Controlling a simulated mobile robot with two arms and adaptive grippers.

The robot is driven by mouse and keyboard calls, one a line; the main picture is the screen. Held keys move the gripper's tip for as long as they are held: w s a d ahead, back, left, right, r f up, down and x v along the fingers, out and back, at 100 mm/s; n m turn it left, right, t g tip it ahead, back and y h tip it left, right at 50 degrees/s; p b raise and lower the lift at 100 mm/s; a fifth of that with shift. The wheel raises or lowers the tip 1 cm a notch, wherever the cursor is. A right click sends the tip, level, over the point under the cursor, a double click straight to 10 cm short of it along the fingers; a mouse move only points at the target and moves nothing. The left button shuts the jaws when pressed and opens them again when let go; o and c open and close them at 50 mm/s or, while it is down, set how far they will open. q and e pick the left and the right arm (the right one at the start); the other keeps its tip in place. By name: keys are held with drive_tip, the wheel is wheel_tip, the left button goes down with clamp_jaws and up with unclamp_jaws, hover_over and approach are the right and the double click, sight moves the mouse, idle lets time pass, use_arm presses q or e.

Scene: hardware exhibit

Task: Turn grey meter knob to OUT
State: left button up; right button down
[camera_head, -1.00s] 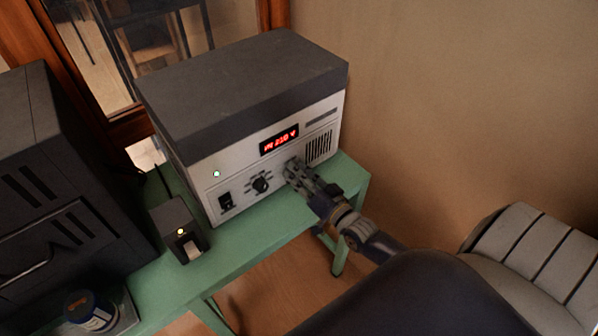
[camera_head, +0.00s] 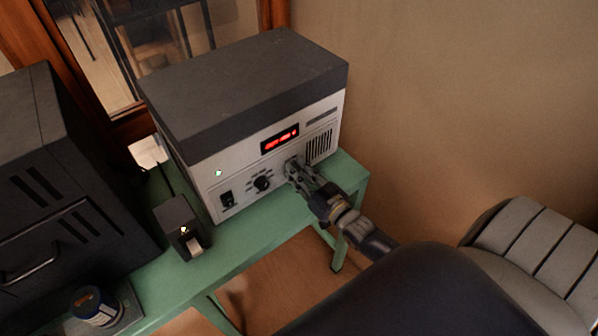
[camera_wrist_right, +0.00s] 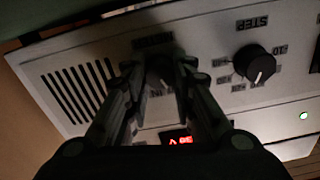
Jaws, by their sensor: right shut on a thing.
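The grey meter knob (camera_wrist_right: 160,73) is on the front panel of a white-fronted instrument (camera_head: 238,170) with a dark top. It sits between the fingers of my right gripper (camera_head: 293,170), which is shut on it; the fingers and shadow hide most of the knob and its pointer. In the wrist view the right gripper (camera_wrist_right: 160,80) straddles the knob, and the label above it is too dark to read. The red display (camera_head: 280,139) is lit, its text too blurred to read surely. My left gripper is not in view.
A black step knob (camera_head: 262,184) and a black switch (camera_head: 227,199) are left of the gripper on the same panel. A small dark device (camera_head: 178,226) stands before the instrument on the green table (camera_head: 247,238). A dark cabinet (camera_head: 62,180) is at left.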

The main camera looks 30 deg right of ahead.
drive_tip(key=c, duration=1.3)
unclamp_jaws()
drive_tip(key=shift+c, duration=0.2)
drive_tip(key=s+d, duration=0.1)
drive_tip(key=s, duration=1.1)
drive_tip(key=shift+w, duration=0.1)
drive_tip(key=s+a+f+g+h, duration=0.1)
drive_tip(key=s+f+g, duration=0.4)
drive_tip(key=f, duration=0.9)
drive_tip(key=s+a+f+g, duration=0.1)
drive_tip(key=s+f+g, duration=0.4)
drive_tip(key=f, duration=1)
drive_tip(key=s+a+f+n+g, duration=0.1)
drive_tip(key=s+a+f+g, duration=0.2)
drive_tip(key=s+f, duration=0.4)
drive_tip(key=s+a+f+n+g, duration=0.2)
drive_tip(key=s+a+f+g, duration=0.2)
drive_tip(key=s, duration=1.1)
wheel_tip(320, 180, down, 3)
drive_tip(key=shift+s+a+f, duration=0.15)
drive_tip(key=shift+s+a, duration=0.15)
drive_tip(key=shift+a, duration=0.1)
